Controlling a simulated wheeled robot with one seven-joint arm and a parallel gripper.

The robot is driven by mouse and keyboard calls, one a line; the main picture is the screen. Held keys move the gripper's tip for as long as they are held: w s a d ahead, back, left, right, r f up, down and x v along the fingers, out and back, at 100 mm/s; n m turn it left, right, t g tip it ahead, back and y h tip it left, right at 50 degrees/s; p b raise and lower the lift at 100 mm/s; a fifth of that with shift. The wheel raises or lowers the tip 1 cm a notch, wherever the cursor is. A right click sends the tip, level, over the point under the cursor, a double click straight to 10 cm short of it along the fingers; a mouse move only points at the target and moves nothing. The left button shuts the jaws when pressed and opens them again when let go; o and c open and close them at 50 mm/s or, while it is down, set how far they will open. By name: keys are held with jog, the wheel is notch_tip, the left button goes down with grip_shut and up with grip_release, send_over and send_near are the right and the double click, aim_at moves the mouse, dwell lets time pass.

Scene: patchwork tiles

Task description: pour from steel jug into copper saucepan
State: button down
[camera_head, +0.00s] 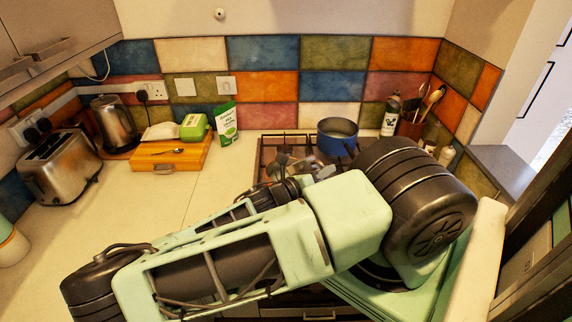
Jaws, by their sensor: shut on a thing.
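My gripper (308,170) is small in view over the hob, partly hidden behind my own arm. It is shut on a grey metal thing, which looks like the steel jug (284,159); its outline, tilt and contents are unclear. A small pinkish-brown patch (320,158) beside the gripper may be part of the copper saucepan, but I cannot tell. My arm covers much of the hob's front.
A blue pot (337,138) stands at the back of the hob (266,150). A utensil holder (410,127) and a bottle (391,115) stand right of it. A green packet (226,123), wooden box (172,156), kettle (115,124) and toaster (62,165) stand left. The left counter (200,192) has free room.

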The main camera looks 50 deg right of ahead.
jog(key=shift+w+d+r+n, duration=0.1)
jog(key=shift+w+r+n, duration=0.1)
jog(key=shift+n, duration=0.1)
jog(key=shift+w+r+n+p, duration=0.25)
jog(key=shift+r+n+p, duration=0.15)
jog(key=shift+r, duration=0.1)
jog(key=shift+w+d+r+n+p, duration=0.15)
jog(key=shift+w+r+n+p, duration=0.25)
jog(key=shift+r+n, duration=0.2)
dwell(1.5)
jog(key=s+f+m+b, duration=0.2)
jog(key=f, duration=0.1)
jog(key=s+a+f+m+b, duration=0.1)
jog(key=f+m, duration=0.1)
jog(key=shift+s+b, duration=0.2)
jog(key=shift+b, duration=0.2)
jog(key=shift+s+m, duration=0.2)
jog(key=shift+m, duration=0.1)
jog(key=s+a+f+m+b, duration=0.1)
jog(key=s+f+m+b, duration=0.4)
jog(key=f+m+b, duration=0.1)
jog(key=shift+a+f+m, duration=0.15)
jog(key=shift+f+m, duration=0.25)
jog(key=shift+f, duration=0.1)
jog(key=shift+s, duration=0.1)
